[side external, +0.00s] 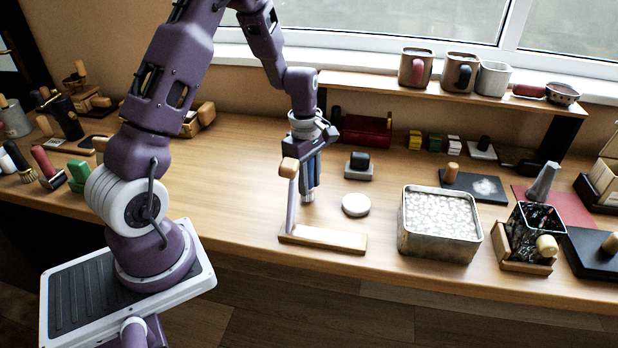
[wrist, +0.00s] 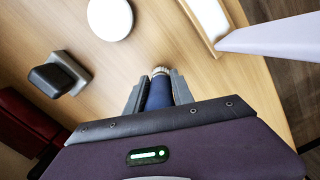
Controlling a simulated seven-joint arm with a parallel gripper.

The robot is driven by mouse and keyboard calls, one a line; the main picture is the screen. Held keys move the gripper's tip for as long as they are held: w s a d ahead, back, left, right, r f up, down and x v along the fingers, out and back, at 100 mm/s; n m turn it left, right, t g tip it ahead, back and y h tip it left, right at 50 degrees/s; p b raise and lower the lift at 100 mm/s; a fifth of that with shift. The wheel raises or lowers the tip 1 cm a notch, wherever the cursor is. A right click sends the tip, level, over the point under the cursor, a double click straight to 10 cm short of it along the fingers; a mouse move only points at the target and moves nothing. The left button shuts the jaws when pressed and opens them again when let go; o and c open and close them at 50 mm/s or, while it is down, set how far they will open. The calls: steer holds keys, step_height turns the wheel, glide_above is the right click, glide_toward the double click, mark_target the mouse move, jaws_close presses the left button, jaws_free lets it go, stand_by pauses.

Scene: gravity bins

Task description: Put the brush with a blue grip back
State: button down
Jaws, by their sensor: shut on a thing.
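My gripper (side external: 309,180) points down over the middle of the table, shut on the brush with a blue grip. In the wrist view the blue grip (wrist: 159,93) lies between the two fingers, with pale bristles (wrist: 160,71) at its end. In the side view the brush's lower end (side external: 307,197) hangs below the fingers, seemingly just above the table. A stand with a pale upright post, a wooden knob (side external: 288,168) and a wooden-edged base (side external: 322,238) is just in front. Part of the brush is hidden by the fingers.
A white disc (side external: 355,205) and a small dark-topped block (side external: 358,165) lie to the right. A metal tin of white pieces (side external: 438,250) stands farther right, by a black mesh pot (side external: 535,222). Several brushes and rollers, including a red-handled one (side external: 42,160), are at the left.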

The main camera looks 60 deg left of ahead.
steer(key=shift+f, duration=0.45)
stand_by(0.3)
steer(key=c, duration=1)
jaws_free()
steer(key=r, duration=0.7)
steer(key=shift+s+a, duration=0.1)
steer(key=shift+a, duration=0.1)
